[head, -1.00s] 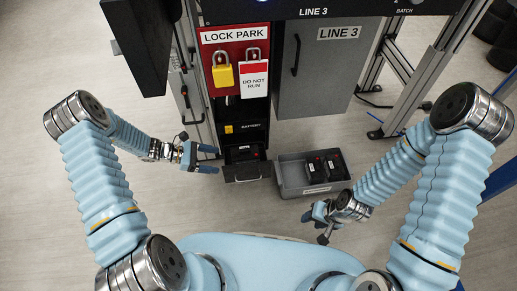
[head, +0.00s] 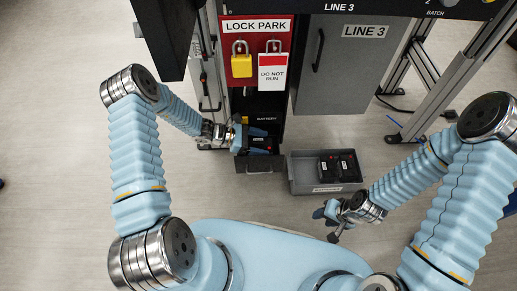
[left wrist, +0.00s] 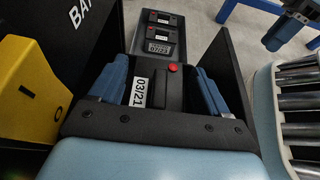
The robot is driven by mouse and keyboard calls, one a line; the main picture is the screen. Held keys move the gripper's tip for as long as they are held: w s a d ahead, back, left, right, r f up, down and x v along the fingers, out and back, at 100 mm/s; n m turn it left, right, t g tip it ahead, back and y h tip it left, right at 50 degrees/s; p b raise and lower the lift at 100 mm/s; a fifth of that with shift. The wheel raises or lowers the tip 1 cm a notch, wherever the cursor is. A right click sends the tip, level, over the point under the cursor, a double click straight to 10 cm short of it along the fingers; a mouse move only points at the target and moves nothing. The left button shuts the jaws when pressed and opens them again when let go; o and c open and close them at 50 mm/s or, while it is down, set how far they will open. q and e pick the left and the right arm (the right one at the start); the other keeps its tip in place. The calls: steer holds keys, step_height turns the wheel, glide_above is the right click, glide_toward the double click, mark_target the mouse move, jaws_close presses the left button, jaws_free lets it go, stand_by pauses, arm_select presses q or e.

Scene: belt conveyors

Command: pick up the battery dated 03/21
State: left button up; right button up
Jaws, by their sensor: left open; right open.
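The battery dated 03/21 (left wrist: 172,92) is a black block with a red button and a white label reading 03/21 in the left wrist view. It sits in the black battery bay, where it shows partly in the head view (head: 263,145). My left gripper (left wrist: 160,78) is open, with one blue finger on each side of this battery; contact cannot be told. In the head view the left gripper (head: 250,142) is at the bay. My right gripper (head: 332,213) is open and empty, in front of the grey bin.
A grey bin (head: 305,185) with dark batteries (head: 338,166) stands right of the bay; one label seems to read 07/23. Above the bay are the red LOCK PARK board (head: 229,48), a yellow padlock (head: 241,66) and a DO NOT RUN tag (head: 272,72).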

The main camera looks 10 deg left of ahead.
arm_select(q)
steer(key=shift+w+d+f, duration=0.2)
steer(key=shift+d+f, duration=0.05)
steer(key=shift+d, duration=0.25)
jaws_close()
steer(key=shift+r, duration=0.1)
